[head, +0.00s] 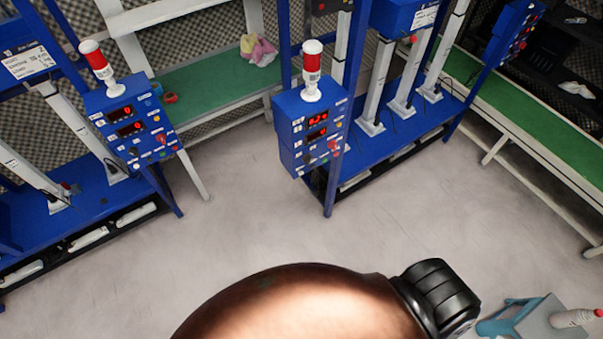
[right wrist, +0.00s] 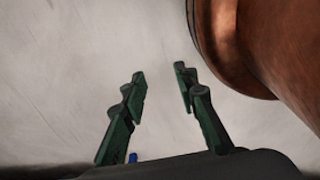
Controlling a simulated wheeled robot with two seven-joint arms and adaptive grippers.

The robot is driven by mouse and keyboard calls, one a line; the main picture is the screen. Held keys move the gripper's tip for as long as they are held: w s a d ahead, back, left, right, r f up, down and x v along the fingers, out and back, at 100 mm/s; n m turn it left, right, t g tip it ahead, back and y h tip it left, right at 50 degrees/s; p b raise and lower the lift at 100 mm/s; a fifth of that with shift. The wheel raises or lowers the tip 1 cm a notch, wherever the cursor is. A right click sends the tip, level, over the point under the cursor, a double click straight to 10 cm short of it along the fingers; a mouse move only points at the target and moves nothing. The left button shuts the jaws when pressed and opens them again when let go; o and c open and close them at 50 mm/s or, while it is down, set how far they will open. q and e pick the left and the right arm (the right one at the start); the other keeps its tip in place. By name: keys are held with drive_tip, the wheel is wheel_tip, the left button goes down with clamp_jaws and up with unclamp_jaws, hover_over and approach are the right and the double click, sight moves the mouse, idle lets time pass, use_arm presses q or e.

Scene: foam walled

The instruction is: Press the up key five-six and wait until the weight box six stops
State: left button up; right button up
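A blue control box (head: 315,130) with red lit displays and several small buttons stands on the middle blue rig, a red-and-white lamp (head: 312,70) on top. A similar control box (head: 135,128) is on the left rig. The key labels are too small to read, so I cannot tell which is up key five-six. White columns (head: 375,85) stand on the middle rig; I cannot tell which part is weight box six. My right gripper (right wrist: 160,85) is open and empty, its green fingers apart above grey floor. My left gripper is not in view.
Grey floor (head: 240,225) is clear in front of the rigs. Green-topped benches stand behind (head: 215,85) and at right (head: 530,110). A teal-and-white object (head: 540,318) with a red-tipped bottle-like part (head: 580,316) is at lower right.

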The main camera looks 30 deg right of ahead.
drive_tip(key=shift+c, duration=0.5)
clamp_jaws()
idle(1.1)
